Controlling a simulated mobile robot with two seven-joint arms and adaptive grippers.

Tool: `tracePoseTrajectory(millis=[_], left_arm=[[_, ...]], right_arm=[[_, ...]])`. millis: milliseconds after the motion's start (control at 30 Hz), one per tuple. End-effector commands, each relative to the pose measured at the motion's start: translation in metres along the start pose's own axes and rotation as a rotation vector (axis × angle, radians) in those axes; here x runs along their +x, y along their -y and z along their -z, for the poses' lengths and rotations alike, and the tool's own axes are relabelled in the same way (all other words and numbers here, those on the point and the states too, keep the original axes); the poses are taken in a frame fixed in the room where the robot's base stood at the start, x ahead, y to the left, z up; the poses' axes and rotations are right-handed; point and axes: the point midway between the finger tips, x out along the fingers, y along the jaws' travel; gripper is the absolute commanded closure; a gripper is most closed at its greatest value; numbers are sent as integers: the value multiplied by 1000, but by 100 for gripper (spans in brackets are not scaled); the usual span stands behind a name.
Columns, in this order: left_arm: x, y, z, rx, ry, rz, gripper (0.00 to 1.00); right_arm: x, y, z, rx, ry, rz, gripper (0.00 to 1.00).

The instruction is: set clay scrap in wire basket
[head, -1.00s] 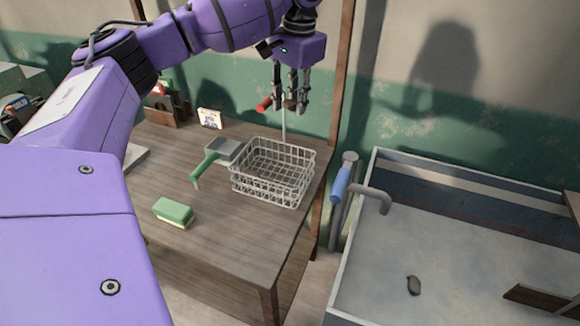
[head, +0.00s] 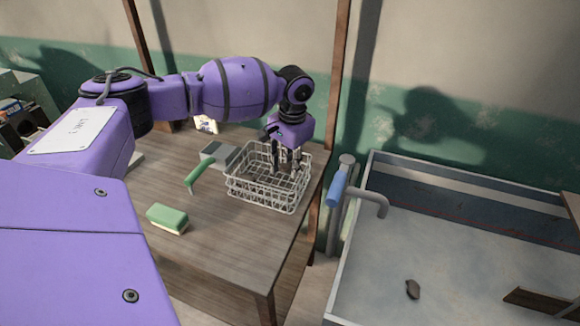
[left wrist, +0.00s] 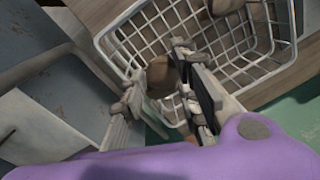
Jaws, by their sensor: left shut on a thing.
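The white wire basket (head: 262,194) stands near the right end of the wooden table; it also shows in the left wrist view (left wrist: 113,38). My left gripper (head: 287,168) points down with its fingers inside the basket, toward its back right part. It is shut on a brownish lump, the clay scrap (left wrist: 161,76), which shows between the fingers in the left wrist view. The fingers partly hide the scrap. I cannot tell if it touches the basket floor. My right gripper is not in view.
A green-handled scraper (head: 197,177) lies left of the basket, close to it. A green and cream block (head: 167,219) lies near the table's front. Right of the table are a grey tap with a blue handle (head: 338,189) and a basin (head: 375,265) holding a small dark lump (head: 412,288).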

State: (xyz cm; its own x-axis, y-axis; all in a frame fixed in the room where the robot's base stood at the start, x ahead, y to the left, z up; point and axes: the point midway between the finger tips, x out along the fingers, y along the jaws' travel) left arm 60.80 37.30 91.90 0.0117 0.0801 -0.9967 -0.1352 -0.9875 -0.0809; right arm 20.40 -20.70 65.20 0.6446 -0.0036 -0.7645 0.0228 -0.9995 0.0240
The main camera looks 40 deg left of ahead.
Motion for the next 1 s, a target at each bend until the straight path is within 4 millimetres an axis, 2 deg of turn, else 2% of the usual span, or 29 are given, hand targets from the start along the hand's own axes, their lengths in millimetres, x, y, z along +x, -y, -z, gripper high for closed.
tracePoseTrajectory(millis=[33,100,867,900,933,1000], left_arm=[[10,-1,-1,1,4,0,99],[17,-2,0,1,1,0,99],[29,-3,0,1,0,0,99],[29,-3,0,1,0,0,66],[29,-3,0,1,0,0,63],[29,-3,0,1,0,0,63]], right_arm=[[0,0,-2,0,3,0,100],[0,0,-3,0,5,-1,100],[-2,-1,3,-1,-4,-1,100],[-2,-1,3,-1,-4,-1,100],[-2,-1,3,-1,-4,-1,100],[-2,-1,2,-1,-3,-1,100]])
